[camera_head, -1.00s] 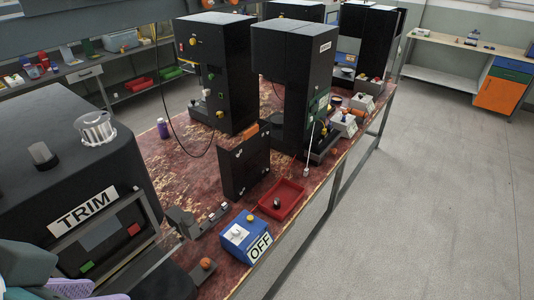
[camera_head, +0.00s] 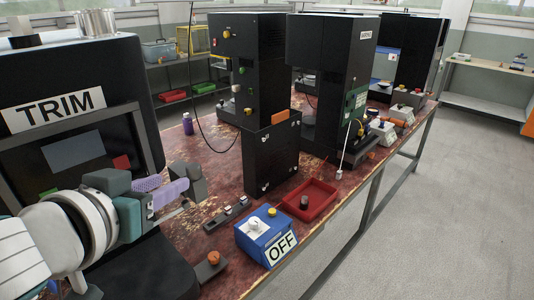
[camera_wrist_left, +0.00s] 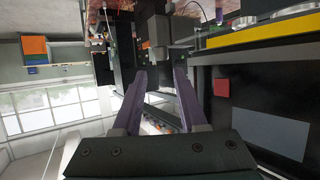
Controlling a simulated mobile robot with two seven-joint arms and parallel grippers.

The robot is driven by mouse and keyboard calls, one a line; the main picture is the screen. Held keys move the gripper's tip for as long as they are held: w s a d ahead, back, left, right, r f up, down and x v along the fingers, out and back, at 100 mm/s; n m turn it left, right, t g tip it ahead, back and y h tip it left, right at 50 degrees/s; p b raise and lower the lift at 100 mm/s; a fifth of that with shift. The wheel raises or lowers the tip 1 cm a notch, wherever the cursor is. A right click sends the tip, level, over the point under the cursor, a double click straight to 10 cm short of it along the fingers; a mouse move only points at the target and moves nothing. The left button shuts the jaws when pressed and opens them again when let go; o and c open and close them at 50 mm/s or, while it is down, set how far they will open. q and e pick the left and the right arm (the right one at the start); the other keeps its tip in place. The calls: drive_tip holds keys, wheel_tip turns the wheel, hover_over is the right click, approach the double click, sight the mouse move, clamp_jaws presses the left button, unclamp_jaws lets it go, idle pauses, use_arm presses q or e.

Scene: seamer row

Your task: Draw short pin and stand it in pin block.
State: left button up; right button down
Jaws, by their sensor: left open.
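My left gripper (camera_head: 168,192) is in front of the TRIM machine, its purple fingers pointing right. In the left wrist view its fingers (camera_wrist_left: 160,98) are spread apart with nothing between them. A grey upright block (camera_head: 190,182) stands just beyond the fingertips, partly behind them; a grey block also shows ahead in the left wrist view (camera_wrist_left: 158,29). A low dark bar (camera_head: 229,213) with small pale-topped pieces lies on the table to the right of the fingers. I cannot tell which piece is the short pin, or which block is the pin block. My right gripper is not in view.
The TRIM machine (camera_head: 60,60) rises at the left. A blue box marked OFF (camera_head: 264,238) and a red tray (camera_head: 322,190) holding a dark knob sit near the table edge. A black box (camera_head: 270,160) stands behind. An orange knob (camera_head: 213,258) is in front.

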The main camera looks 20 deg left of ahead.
sight(191, 169)
use_arm(q)
drive_tip(key=shift+x, duration=4.4)
drive_tip(key=shift+r, duration=0.2)
clamp_jaws()
